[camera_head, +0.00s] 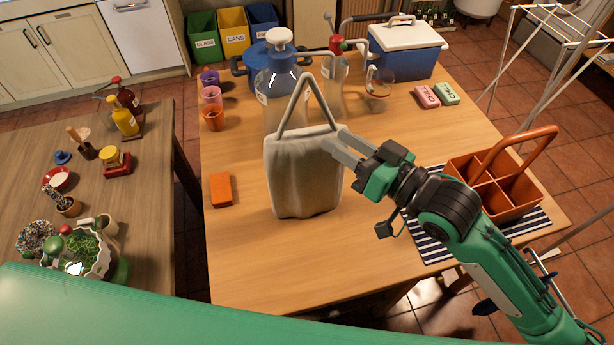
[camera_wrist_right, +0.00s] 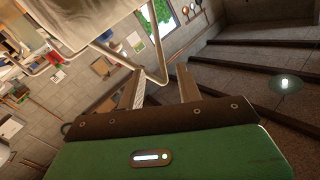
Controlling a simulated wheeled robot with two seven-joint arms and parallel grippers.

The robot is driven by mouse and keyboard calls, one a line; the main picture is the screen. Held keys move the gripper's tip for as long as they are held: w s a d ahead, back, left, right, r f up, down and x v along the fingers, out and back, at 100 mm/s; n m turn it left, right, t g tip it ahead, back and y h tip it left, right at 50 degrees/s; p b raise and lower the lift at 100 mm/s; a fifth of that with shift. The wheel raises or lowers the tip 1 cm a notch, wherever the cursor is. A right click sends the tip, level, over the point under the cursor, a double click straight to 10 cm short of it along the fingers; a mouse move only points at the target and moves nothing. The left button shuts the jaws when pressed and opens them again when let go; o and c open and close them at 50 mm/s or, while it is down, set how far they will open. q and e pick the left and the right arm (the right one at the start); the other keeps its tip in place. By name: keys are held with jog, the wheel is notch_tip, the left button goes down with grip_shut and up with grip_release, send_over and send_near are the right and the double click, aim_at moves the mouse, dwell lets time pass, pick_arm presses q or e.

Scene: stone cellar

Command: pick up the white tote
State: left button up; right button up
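The white tote (camera_head: 303,180) stands upright near the middle of the wooden table, its looped handle (camera_head: 288,97) raised above it. My right gripper (camera_head: 333,138) comes in from the right, its fingers at the tote's upper right corner, below the top of the handle. In the right wrist view the gripper (camera_wrist_right: 160,70) is open, with a gap between its two fingers. The tote's body (camera_wrist_right: 72,18) shows at the upper left there, and its handle (camera_wrist_right: 112,52) reaches across toward the gap. I cannot tell whether the fingers touch the tote. My left gripper is not in view.
A large bottle (camera_head: 277,85) and a blue pot (camera_head: 252,58) stand close behind the tote. An orange block (camera_head: 221,189) lies to its left. An orange divided caddy (camera_head: 515,196) sits on a striped mat at right. The table's front is clear.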

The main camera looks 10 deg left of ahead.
aim_at(292, 112)
jog(key=p+x, duration=0.2)
jog(key=x, duration=0.5)
jog(key=shift+w+a+r, duration=0.1)
jog(key=shift+w+a, duration=0.1)
jog(key=shift+a, duration=0.05)
jog(key=p+x, duration=0.2)
jog(key=x, duration=0.2)
jog(key=shift+w+a+p, duration=0.2)
jog(key=shift+w+p, duration=0.05)
jog(key=shift+p, duration=0.05)
jog(key=shift+w+a+f, duration=0.2)
jog(key=shift+a, duration=0.1)
jog(key=shift+c, duration=0.2)
grip_shut()
dwell(0.4)
